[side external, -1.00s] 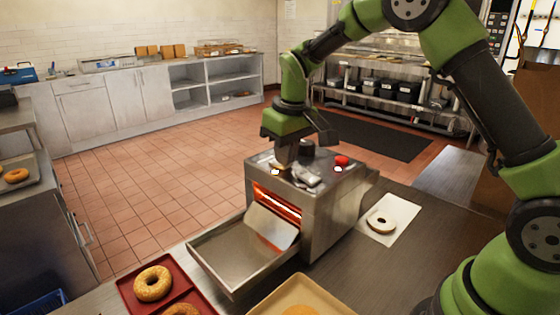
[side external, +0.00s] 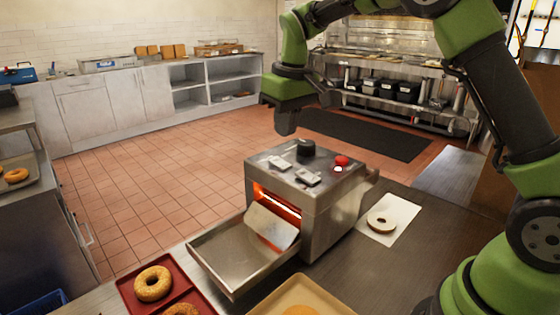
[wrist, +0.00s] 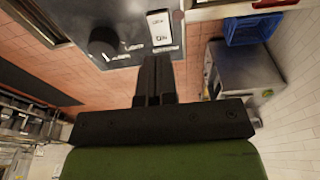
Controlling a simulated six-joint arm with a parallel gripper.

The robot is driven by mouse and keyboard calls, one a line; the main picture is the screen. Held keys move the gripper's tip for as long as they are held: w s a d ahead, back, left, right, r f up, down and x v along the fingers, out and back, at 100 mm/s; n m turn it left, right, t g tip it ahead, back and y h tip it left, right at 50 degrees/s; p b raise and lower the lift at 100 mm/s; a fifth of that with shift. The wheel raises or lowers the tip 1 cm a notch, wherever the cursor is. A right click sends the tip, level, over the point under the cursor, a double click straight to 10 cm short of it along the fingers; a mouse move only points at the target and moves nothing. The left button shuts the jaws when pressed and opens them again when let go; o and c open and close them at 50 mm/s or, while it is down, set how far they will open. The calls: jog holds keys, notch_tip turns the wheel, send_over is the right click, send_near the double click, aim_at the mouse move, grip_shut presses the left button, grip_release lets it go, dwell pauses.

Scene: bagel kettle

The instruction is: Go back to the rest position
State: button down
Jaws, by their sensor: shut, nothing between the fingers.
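My gripper (side external: 286,121) is shut and empty, raised in the air above and behind the steel toaster machine (side external: 335,205). In the wrist view my gripper (wrist: 155,65) shows its two dark fingers together, with nothing between them. The toaster top carries a black knob (side external: 305,147), two pale switches (side external: 279,163) and a red button (side external: 341,160). The knob also shows in the wrist view (wrist: 103,42), with a white switch (wrist: 159,28) beside it. The toaster's front slot glows orange above a steel chute and tray (side external: 235,262).
A red tray (side external: 128,290) with bagels (side external: 153,284) stands at the front left, beside a tan tray (side external: 262,308). A bagel half (side external: 381,220) lies on a white sheet (side external: 404,212) right of the toaster. Air around my gripper is clear.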

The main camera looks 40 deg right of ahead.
jog(key=shift+r, duration=0.4)
jog(key=shift+s+r, duration=0.1)
jog(key=shift+r, duration=0.05)
jog(key=s+a+r+m+t+y, duration=0.15)
jog(key=s+r, duration=0.25)
jog(key=s, duration=0.4)
jog(key=s+a+r+m+t, duration=0.15)
jog(key=s+r, duration=0.25)
jog(key=s, duration=0.5)
jog(key=s+a+f+m+t, duration=0.1)
jog(key=s+f+t, duration=0.1)
jog(key=s, duration=0.5)
jog(key=shift+a+f, duration=0.25)
